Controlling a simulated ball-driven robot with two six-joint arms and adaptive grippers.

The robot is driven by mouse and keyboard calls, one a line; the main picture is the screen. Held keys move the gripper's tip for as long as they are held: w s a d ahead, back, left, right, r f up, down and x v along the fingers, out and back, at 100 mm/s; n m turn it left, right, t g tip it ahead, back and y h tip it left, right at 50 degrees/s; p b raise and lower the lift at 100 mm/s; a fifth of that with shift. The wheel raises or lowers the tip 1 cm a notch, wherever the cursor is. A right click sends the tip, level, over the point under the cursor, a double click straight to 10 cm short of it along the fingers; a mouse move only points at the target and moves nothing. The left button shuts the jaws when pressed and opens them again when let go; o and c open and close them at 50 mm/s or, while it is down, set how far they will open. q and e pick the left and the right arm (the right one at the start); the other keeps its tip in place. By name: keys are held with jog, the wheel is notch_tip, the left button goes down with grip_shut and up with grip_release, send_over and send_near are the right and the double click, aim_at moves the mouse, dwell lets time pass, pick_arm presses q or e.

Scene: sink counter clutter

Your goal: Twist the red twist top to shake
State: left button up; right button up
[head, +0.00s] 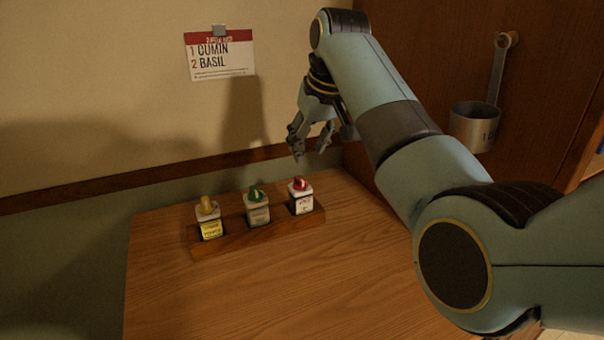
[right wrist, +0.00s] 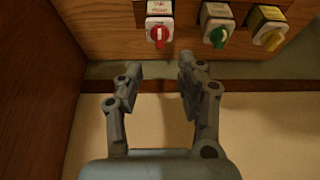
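The red twist top (head: 299,183) sits on a white jar (head: 301,200), the right one of three jars in a wooden rack in the head view. In the right wrist view the red twist top (right wrist: 159,36) is upper middle, just beyond the fingertips. My right gripper (head: 306,152) hangs above and behind that jar, apart from it. In the wrist view my right gripper (right wrist: 157,68) has its fingers spread with nothing between them. My left gripper is not in either view.
A green-topped jar (head: 256,195) and a yellow-topped jar (head: 208,208) stand left in the rack (head: 258,236). A card (head: 220,54) on the wall reads cumin, basil. A metal cup (head: 474,127) hangs right. The front of the counter (head: 270,290) is clear.

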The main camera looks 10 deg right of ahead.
aim_at(301, 179)
jog(key=x, duration=0.9)
jog(key=shift+f, duration=0.1)
grip_shut()
